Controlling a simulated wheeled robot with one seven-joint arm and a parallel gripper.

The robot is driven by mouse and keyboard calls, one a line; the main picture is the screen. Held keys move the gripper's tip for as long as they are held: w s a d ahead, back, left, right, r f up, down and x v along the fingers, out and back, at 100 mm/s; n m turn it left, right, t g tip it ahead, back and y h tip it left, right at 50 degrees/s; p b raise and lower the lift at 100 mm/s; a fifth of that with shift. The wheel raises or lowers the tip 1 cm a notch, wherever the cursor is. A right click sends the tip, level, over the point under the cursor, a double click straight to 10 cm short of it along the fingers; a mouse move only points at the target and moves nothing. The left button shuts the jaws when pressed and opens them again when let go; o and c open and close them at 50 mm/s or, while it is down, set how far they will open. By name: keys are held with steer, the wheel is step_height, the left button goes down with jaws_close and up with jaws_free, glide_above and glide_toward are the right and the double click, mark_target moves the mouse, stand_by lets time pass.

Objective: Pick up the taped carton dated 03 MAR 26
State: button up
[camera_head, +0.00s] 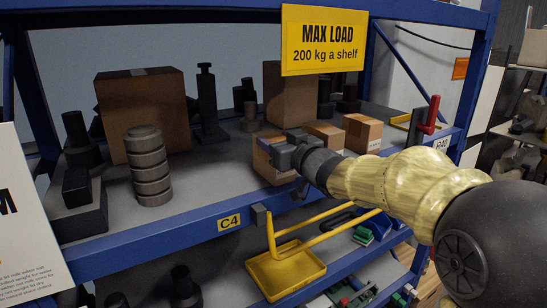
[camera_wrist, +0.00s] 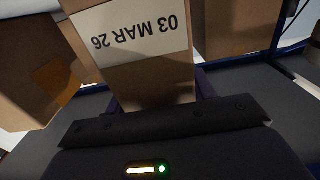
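The carton dated 03 MAR 26 (camera_wrist: 150,78) is brown. Its white label reads upside down in the wrist view, close in front of my gripper's palm. In the head view the carton (camera_head: 268,172) is on the upper shelf near the front edge, partly hidden by my gripper (camera_head: 282,158). In the wrist view dark finger parts show at both sides of the carton, by its lower edges. I cannot tell whether they press on it or leave a small gap. The carton does not visibly stand clear of the shelf.
Small cartons (camera_head: 324,135) and (camera_head: 362,133) stand to the right. Large cartons (camera_head: 146,115) and (camera_head: 291,95) stand behind. A stacked grey cylinder (camera_head: 149,168) is at left. The yellow MAX LOAD sign (camera_head: 324,41) hangs above.

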steer(key=c, duration=0.5)
steer(key=shift+r, duration=0.1)
steer(key=shift+r, duration=1.55)
steer(key=shift+s+d+r+b, duration=0.15)
steer(key=shift+s+b, duration=0.05)
steer(key=shift+b, duration=0.1)
steer(key=b+v, duration=0.3)
steer(key=v, duration=1.4)
steer(key=shift+s+d, duration=0.2)
